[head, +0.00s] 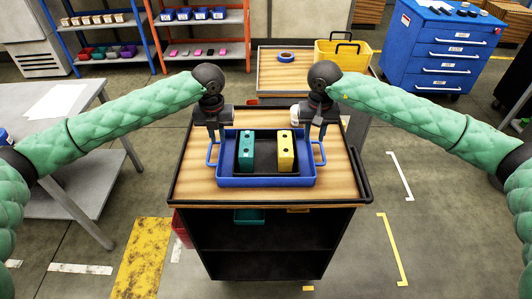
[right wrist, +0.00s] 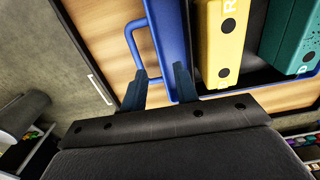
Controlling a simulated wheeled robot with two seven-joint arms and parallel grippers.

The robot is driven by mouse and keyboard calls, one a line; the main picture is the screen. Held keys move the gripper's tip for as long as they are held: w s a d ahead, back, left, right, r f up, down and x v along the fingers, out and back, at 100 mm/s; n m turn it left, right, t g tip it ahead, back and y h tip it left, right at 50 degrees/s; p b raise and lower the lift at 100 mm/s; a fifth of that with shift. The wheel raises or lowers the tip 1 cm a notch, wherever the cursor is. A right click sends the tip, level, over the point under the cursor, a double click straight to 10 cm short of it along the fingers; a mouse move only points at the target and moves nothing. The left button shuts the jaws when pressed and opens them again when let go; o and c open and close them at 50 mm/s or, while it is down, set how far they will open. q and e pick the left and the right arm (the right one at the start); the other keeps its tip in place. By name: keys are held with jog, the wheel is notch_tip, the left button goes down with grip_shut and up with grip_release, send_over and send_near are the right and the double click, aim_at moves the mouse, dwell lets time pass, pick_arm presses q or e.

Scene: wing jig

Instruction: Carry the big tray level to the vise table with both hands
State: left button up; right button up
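The big blue tray (head: 266,182) sits level on the wooden top of a black cart (head: 330,187). It holds a teal block (head: 246,157) and a yellow block (head: 285,158) in a dark insert. My left gripper (head: 217,138) is above the tray's left handle (head: 211,155), its fingers apart. My right gripper (head: 315,138) is at the right handle (head: 320,152). In the right wrist view its fingers (right wrist: 160,88) are apart, with the blue handle (right wrist: 135,42) close by them and not clamped. I see no vise.
A grey table (head: 95,185) with white paper stands at left. Behind the cart is a wooden-topped bench (head: 280,75) with blue tape and a yellow bin (head: 343,52). A blue drawer cabinet (head: 440,50) is back right. Floor right of the cart is clear.

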aim_at(220, 153)
pick_arm(q)
jog(key=shift+s+r, duration=0.1)
pick_arm(e)
jog(key=shift+d+r, duration=0.1)
